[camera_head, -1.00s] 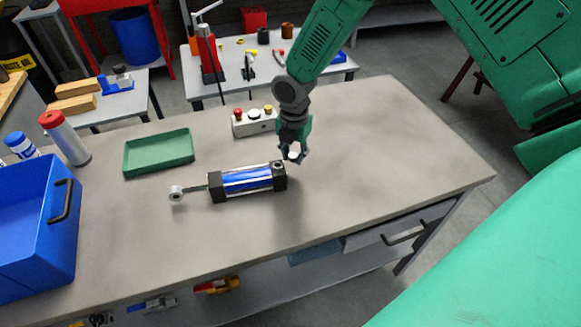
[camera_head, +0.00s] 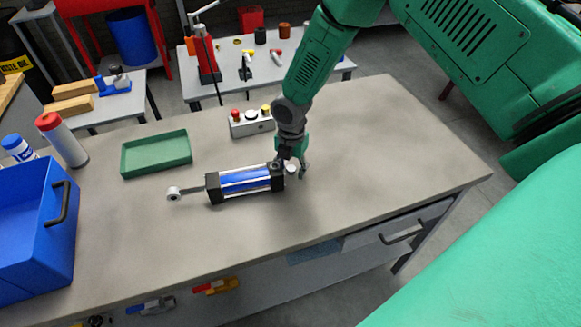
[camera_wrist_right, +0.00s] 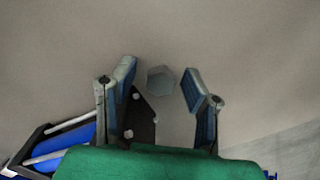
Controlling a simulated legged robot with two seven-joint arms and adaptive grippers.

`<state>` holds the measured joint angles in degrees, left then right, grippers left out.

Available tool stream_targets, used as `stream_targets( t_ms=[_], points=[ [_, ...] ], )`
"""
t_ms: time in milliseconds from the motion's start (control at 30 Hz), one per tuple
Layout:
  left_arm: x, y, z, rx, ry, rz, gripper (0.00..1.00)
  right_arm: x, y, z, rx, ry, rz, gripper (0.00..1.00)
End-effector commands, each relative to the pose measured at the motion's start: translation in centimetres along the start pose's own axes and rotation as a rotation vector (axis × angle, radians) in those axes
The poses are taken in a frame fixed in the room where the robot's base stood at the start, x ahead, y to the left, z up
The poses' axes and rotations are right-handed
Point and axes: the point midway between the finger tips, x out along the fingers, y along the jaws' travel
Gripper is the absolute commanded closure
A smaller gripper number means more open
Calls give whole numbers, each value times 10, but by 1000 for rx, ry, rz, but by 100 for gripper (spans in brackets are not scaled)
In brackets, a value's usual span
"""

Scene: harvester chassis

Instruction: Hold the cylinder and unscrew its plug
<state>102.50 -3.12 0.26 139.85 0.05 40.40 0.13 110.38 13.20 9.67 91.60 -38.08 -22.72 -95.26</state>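The cylinder (camera_head: 245,181) lies on the workbench, with a blue barrel, black end caps and a rod with an eye pointing left. Its right end also shows in the right wrist view (camera_wrist_right: 72,146). The plug (camera_wrist_right: 161,79), a pale grey hexagonal piece, is apart from the cylinder, just right of its right end cap; it also shows in the head view (camera_head: 292,169). My right gripper (camera_wrist_right: 160,66) points down beside that end cap. Its fingers stand apart on both sides of the plug, with a gap at each side. Whether the plug touches the bench is unclear. My left gripper is out of view.
A green tray (camera_head: 156,171) is behind left of the cylinder. A button box (camera_head: 251,127) stands behind it. A blue bin (camera_head: 30,245) and a red-capped bottle (camera_head: 63,140) are at the left. The bench's right side is clear.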

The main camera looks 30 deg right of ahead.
Motion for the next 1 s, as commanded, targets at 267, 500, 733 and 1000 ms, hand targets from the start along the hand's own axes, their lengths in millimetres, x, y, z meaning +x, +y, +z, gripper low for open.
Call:
stream_targets(
  t_ms=[267, 500, 733, 1000],
  points=[
    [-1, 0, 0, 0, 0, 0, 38, -8, 0, 1, 0, -1, 2, 59],
    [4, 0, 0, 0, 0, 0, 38, -52, 1, 1, 1, -2, 5, 59],
    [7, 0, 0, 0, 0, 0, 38, -99, 1, 0, 0, -1, 4, 59],
    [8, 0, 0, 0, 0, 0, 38, -122, 0, 0, 0, 0, 0, 59]
  ],
)
